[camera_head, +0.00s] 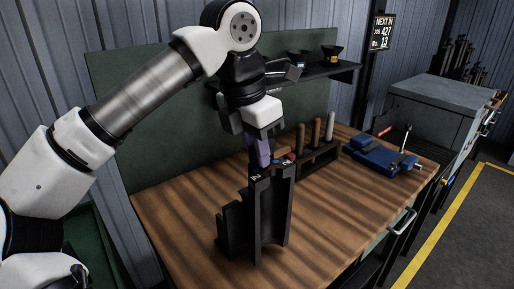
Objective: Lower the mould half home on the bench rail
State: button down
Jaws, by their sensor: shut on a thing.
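The mould half (270,215) is a tall, dark, upright piece with pale marks near its top edge. It stands over the wooden bench, left of the bench's middle. My gripper (262,153) is above it, pointing down, and is shut on its top. A purplish part shows between the fingers and the mould top. A lower, dark stepped piece (232,226) is close against the mould's left side; I cannot tell whether it is the bench rail or part of the mould. The mould's lower end and any gap beneath it cannot be made out.
Behind the mould, a dark rack (318,160) holds several wooden-handled tools. A blue vise (382,156) sits at the bench's right end. A shelf (318,72) with small dark cups hangs on the back board. The bench top (340,215) right of the mould is clear.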

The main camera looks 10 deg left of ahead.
jog(key=shift+f, duration=0.1)
dwell(0.3)
jog(key=c, duration=1.3)
grip_release()
jog(key=shift+s, duration=0.1)
jog(key=shift+f, duration=0.15)
notch_tip(320, 180, up, 14)
jog(key=s+a+p, duration=0.2)
jog(key=p, duration=0.7)
notch_tip(320, 180, up, 7)
